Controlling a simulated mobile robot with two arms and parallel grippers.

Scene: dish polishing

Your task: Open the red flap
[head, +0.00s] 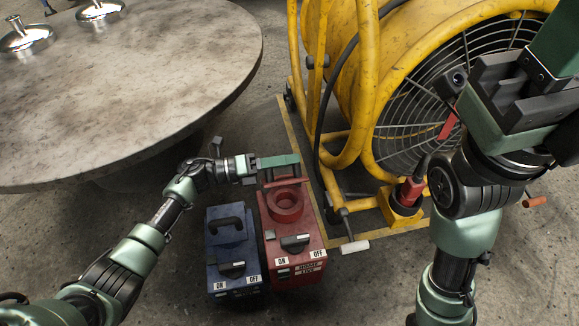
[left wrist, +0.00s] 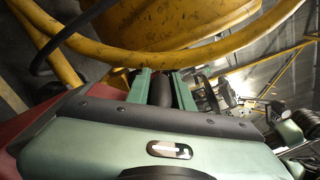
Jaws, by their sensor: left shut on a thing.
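The red box (head: 298,265) stands on the floor, with its round red socket (head: 286,205) uncovered on top. The red flap (head: 287,183) stands raised at the back of the socket. My left gripper (head: 280,161) is at the flap's far side, above the back of the box. In the left wrist view the left gripper (left wrist: 161,88) is shut on a dark rounded bar, seemingly the flap's handle (left wrist: 160,92). Most of the flap is hidden there by my gripper. My right gripper (head: 505,88) is raised at the upper right, its fingertips unclear.
A blue box (head: 233,270) with its handled flap down stands left of the red box. A yellow fan (head: 365,75) is behind and to the right. A red plug (head: 411,188) sits in its yellow holder. A round table (head: 150,85) fills the upper left.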

